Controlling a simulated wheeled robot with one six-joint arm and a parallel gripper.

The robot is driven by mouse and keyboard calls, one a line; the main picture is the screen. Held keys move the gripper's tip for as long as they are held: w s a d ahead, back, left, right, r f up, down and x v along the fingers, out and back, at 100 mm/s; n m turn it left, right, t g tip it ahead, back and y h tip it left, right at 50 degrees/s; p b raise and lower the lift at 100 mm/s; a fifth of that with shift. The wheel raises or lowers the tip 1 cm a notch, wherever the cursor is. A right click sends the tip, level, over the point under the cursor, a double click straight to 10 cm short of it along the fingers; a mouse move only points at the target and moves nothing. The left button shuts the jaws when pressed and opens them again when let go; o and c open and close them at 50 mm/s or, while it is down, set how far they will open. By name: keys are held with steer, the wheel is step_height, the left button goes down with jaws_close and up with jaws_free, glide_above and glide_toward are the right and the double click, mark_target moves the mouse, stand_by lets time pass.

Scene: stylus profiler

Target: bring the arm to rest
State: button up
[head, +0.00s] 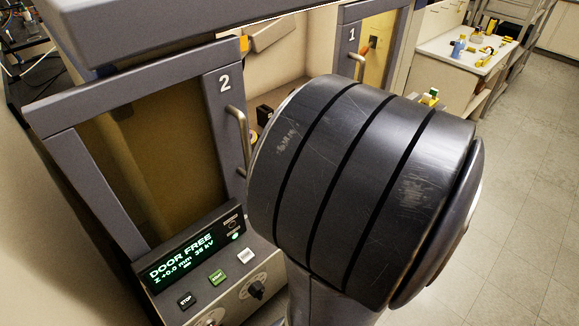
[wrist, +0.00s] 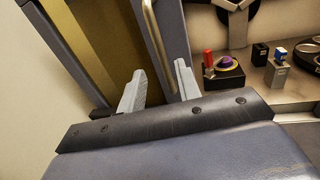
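My gripper (wrist: 160,70) shows in the wrist view with its two pale fingers apart and nothing between the tips. Beyond the fingers is a door frame with a metal bar handle (wrist: 152,28); I cannot tell how far away it is. In the head view a large dark scratched link of my arm fills the middle and hides what lies behind it. The gripper does not show in the head view. Door 2 (head: 150,150) of the grey cabinet, with its tinted window and handle (head: 238,138), stands left of my arm.
A display (head: 190,258) reads "DOOR FREE", above STOP and START buttons. Door 1 (head: 362,50) is farther back. In the wrist view, a black holder (wrist: 224,78) with red and purple parts sits right of the fingers. The floor (head: 530,200) at right is clear.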

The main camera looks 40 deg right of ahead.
steer(key=shift+s, duration=0.15)
stand_by(0.7)
steer(key=shift+p+x, duration=0.7)
steer(key=shift+x, duration=4.65)
steer(key=shift+d, duration=0.1)
